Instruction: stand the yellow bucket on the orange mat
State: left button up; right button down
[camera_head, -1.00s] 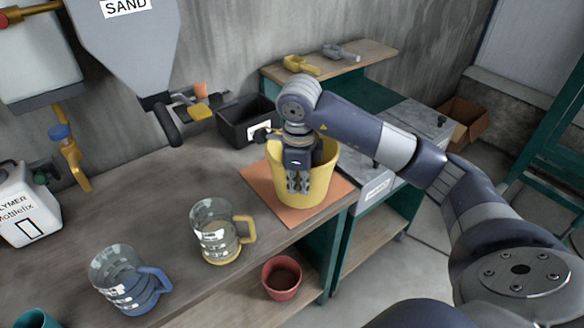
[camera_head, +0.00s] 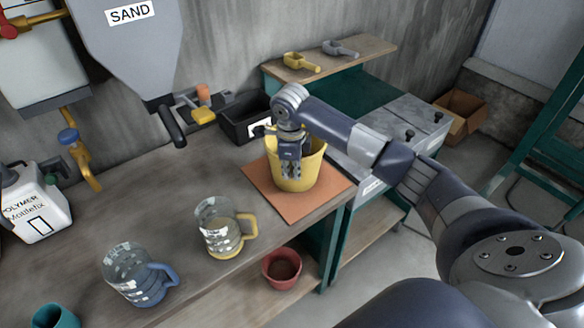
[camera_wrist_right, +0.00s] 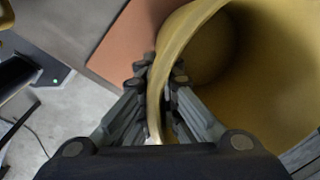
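The yellow bucket (camera_head: 308,172) is upright over the back part of the orange mat (camera_head: 292,207) on the workbench. It looks as if it rests on the mat, but I cannot tell whether its base touches. My right gripper (camera_head: 291,172) reaches down at the bucket's near-left rim. In the right wrist view the fingers (camera_wrist_right: 160,90) lie on both sides of the bucket wall (camera_wrist_right: 185,45), one inside and one outside, closed on it. The bucket is empty inside. My left gripper is not in view.
A clear jug with a yellow handle (camera_head: 221,228) and one with a blue handle (camera_head: 134,276) stand on the bench at the left. A black bin (camera_head: 243,120) is behind the mat. A red bucket (camera_head: 282,268) sits on the lower shelf.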

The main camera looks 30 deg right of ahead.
jog(key=c, duration=1.8)
grip_release()
jog(key=shift+r+b, duration=0.3)
jog(key=shift+r, duration=0.2)
notch_tip(320, 180, up, 11)
jog(key=s+b, duration=0.1)
jog(key=b, duration=0.2)
jog(key=shift+a, duration=0.45)
